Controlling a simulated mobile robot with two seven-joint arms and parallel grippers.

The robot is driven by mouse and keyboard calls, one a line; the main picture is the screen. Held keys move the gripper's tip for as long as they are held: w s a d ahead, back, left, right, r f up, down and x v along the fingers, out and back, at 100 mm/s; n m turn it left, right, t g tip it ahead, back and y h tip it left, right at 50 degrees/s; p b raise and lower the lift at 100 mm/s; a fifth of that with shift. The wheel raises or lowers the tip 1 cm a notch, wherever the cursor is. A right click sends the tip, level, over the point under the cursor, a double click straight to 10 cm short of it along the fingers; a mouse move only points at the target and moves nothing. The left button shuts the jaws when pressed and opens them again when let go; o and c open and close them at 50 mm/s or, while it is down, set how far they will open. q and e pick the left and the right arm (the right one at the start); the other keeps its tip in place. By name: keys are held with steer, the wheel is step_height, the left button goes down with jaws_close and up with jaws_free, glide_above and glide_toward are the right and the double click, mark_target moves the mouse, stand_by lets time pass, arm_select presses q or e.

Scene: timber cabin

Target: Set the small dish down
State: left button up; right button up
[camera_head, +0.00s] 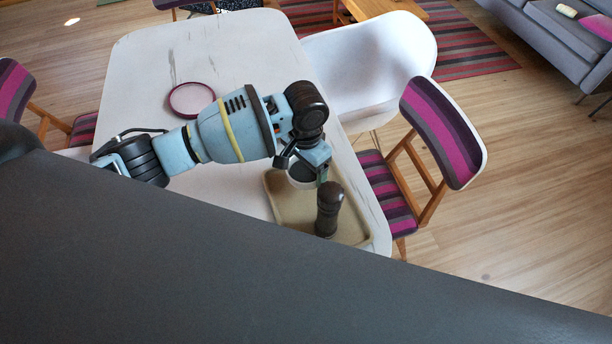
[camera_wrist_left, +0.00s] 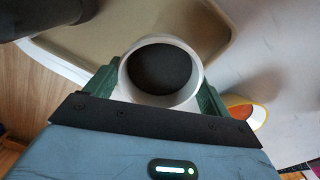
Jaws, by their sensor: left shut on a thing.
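The small dish (camera_wrist_left: 160,74) is a round white cup shape with a dark inside. My left gripper (camera_wrist_left: 158,90) is shut on it, with a green finger on each side in the left wrist view. In the head view my left gripper (camera_head: 305,170) points down over the far part of a tan tray (camera_head: 358,238). The white side of the dish (camera_head: 300,183) shows there, partly covered by the gripper. I cannot tell whether the dish touches the tray. My right gripper is in neither view.
A dark pepper mill (camera_head: 328,210) stands upright on the tray, close to the dish. A pink-rimmed plate (camera_head: 191,85) lies on the white table (camera_head: 240,50). Striped chairs (camera_head: 440,130) and a white chair (camera_head: 375,55) stand at the table's right. The far tabletop is clear.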

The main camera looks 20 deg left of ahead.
mark_target(305, 173)
arm_select(q)
step_height(305, 173, down, 4)
steer(key=shift+f, duration=0.1)
steer(key=shift+f+b, duration=0.2)
steer(key=shift+b, duration=0.1)
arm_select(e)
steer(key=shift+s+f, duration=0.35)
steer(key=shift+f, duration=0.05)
arm_select(q)
steer(key=shift+f, duration=0.15)
steer(key=o, duration=0.9)
steer(key=shift+o, duration=0.2)
step_height(305, 173, up, 11)
steer(key=shift+f+p, duration=0.2)
steer(key=shift+p, duration=0.55)
steer(key=shift+r, duration=0.85)
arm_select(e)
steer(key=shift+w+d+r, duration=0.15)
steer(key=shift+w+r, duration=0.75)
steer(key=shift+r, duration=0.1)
